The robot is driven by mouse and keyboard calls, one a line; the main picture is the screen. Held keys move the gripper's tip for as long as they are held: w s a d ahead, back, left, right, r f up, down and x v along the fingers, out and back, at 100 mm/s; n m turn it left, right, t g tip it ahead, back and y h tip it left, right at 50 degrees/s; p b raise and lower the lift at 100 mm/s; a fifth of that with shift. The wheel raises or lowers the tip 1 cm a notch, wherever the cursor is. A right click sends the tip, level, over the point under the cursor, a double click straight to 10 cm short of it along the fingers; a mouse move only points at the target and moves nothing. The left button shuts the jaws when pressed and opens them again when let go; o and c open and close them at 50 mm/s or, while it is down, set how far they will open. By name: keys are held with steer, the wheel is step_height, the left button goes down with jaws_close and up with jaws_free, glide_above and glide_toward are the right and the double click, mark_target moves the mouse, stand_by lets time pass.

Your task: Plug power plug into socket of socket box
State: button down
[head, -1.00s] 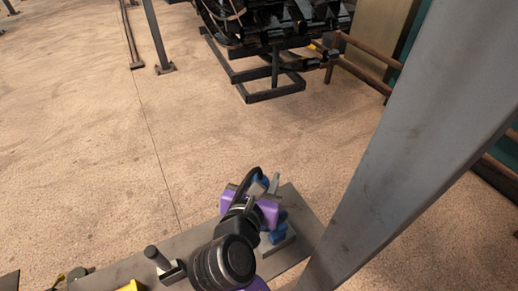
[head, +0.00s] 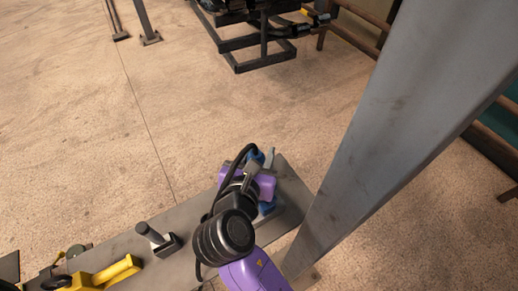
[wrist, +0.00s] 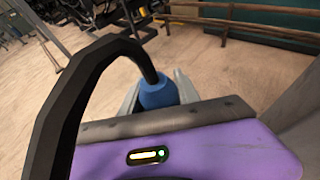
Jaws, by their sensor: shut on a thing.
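The power plug is a blue, rounded body with a black cable in the wrist view (wrist: 158,96). It sits between the two grey fingers of my gripper (wrist: 160,84), which is shut on it. In the head view, my gripper (head: 264,160) is over the right end of the grey bench, with a bit of the blue plug (head: 253,153) showing. A blue part (head: 267,208), probably the socket box, shows on the bench just below my purple wrist and is mostly hidden. Whether plug and socket touch cannot be told.
The narrow grey bench (head: 203,202) also holds a dark cylinder-topped fixture (head: 154,236) and a yellow tool (head: 118,270) to the left. A thick grey post (head: 400,110) rises close on the right. A dark rack (head: 262,45) stands beyond open floor.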

steer(key=shift+f+b, duration=0.6)
steer(key=shift+f, duration=1.45)
steer(key=shift+p, duration=1)
steer(key=shift+f, duration=0.55)
stand_by(4.4)
